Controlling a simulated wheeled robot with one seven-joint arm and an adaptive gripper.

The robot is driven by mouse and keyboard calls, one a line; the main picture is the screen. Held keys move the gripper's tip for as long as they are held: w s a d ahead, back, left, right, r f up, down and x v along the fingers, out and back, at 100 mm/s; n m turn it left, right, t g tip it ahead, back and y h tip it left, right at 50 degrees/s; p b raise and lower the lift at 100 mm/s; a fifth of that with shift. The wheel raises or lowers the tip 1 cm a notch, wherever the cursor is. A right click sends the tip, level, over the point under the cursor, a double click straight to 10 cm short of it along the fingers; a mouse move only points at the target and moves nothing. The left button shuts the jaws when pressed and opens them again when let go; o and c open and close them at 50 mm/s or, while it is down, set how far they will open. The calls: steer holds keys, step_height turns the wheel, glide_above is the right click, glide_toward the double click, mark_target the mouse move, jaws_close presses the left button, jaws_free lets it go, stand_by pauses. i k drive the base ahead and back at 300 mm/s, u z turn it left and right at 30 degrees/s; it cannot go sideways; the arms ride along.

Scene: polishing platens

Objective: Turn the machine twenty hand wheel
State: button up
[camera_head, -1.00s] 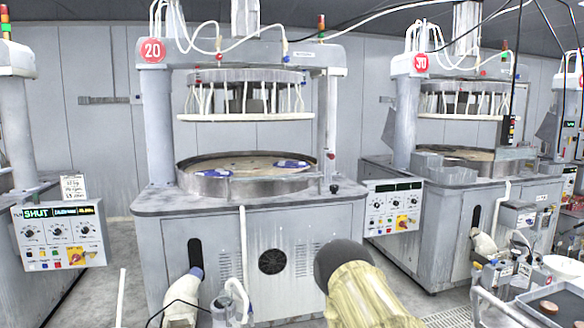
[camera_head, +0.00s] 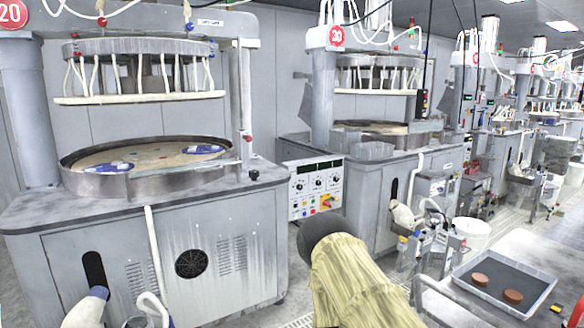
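Machine twenty (camera_head: 65,245) stands at the left, a grey cabinet marked by a red round 20 sign (camera_head: 10,12). Its round platen basin (camera_head: 150,180) holds a tan surface with blue and white pieces on it. A dark round fan grille (camera_head: 192,263) and a dark upright slot (camera_head: 94,270) are on its front. A yellowish arm section with a dark rounded end, my own, rises at the bottom middle. My gripper is not in view.
A second machine, with a red 30 sign (camera_head: 336,35), stands behind to the right. A control panel (camera_head: 316,185) hangs between the machines. At the lower right, a table holds a dark tray (camera_head: 455,272) with two brown discs (camera_head: 513,296). More machines recede at right.

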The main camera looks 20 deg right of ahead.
mark_target(254, 174)
steer(key=z, duration=0.5)
steer(key=i, duration=3.2)
steer(key=u, duration=0.35)
